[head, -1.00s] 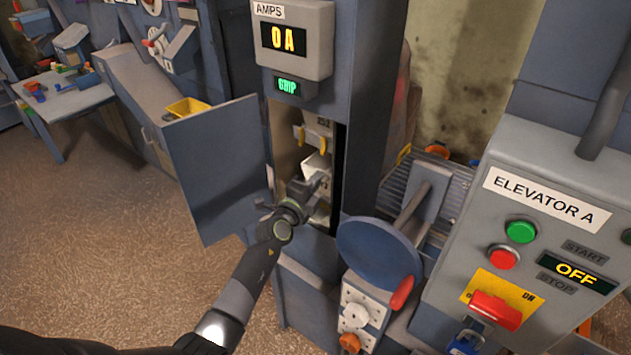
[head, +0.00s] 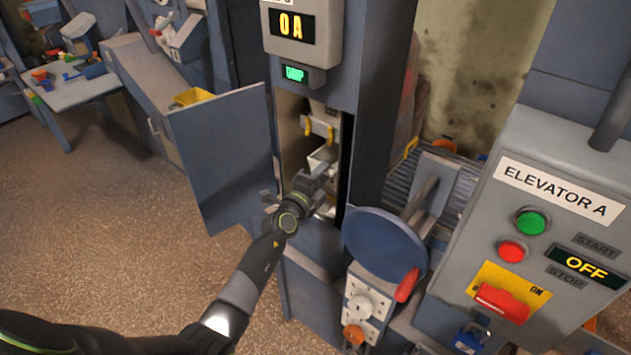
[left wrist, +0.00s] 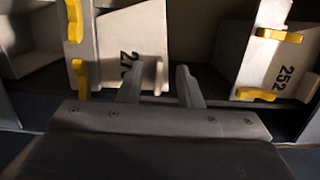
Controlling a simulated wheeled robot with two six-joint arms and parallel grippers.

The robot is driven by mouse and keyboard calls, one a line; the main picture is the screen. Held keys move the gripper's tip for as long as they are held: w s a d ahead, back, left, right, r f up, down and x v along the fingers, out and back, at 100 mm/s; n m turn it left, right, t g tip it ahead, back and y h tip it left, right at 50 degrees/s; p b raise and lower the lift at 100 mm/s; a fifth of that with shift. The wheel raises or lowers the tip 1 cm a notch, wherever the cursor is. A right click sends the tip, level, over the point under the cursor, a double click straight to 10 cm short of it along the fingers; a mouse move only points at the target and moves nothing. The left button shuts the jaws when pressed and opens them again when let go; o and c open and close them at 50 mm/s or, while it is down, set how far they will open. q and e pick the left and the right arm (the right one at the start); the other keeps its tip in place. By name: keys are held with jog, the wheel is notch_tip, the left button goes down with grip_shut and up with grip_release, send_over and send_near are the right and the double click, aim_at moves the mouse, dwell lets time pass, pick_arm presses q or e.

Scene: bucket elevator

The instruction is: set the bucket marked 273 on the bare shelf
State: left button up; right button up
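A pale bucket (left wrist: 130,48) with yellow clips stands in the left wrist view, its number starting "27"; the last digit is hidden behind my left finger. A second pale bucket (left wrist: 272,62), marked 252, is to its right. My left gripper (left wrist: 160,72) has its fingers apart, close in front of the first bucket; contact cannot be told. In the head view the left gripper (head: 314,183) reaches into the open elevator casing, just below a pale bucket (head: 322,158) whose number is unreadable. I cannot make out a bare shelf. My right gripper is not in view.
The open casing door (head: 225,160) stands left of my arm. A blue disc with a red handle (head: 407,284) is right of the opening. The Elevator A control box (head: 540,215) reads OFF. A yellow bin (head: 192,97) is behind the door.

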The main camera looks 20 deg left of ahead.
pick_arm(q)
jog(key=s+a+p, duration=0.1)
jog(key=s+a, duration=0.2)
jog(key=s, duration=1.4)
jog(key=shift+a+p, duration=0.15)
jog(key=shift+p, duration=0.25)
jog(key=shift+f, duration=0.1)
jog(key=s+a+f+n+g+y+b, duration=0.15)
jog(key=s+f+n, duration=0.3)
jog(key=f, duration=0.75)
jog(key=s+a+f+n+g+y+b, duration=0.1)
jog(key=s+a+f+n+g+y, duration=0.25)
jog(key=f, duration=0.85)
jog(key=s+a+f+n+g+b, duration=0.15)
jog(key=s+f+n, duration=0.4)
jog(key=f, duration=0.65)
jog(key=s+f+n+g, duration=0.2)
jog(key=s+f, duration=0.4)
jog(key=s, duration=0.4)
jog(key=s+f+n+g+b, duration=0.1)
jog(key=s+f+n+g, duration=0.2)
jog(key=s, duration=0.8)
jog(key=s+f+n+g, duration=0.2)
jog(key=s+f+g, duration=0.3)
jog(key=s+f, duration=0.3)
jog(key=shift+s+a+f+h+b, duration=0.3)
jog(key=shift+s+a+f, duration=0.05)
jog(key=shift+s, duration=0.8)
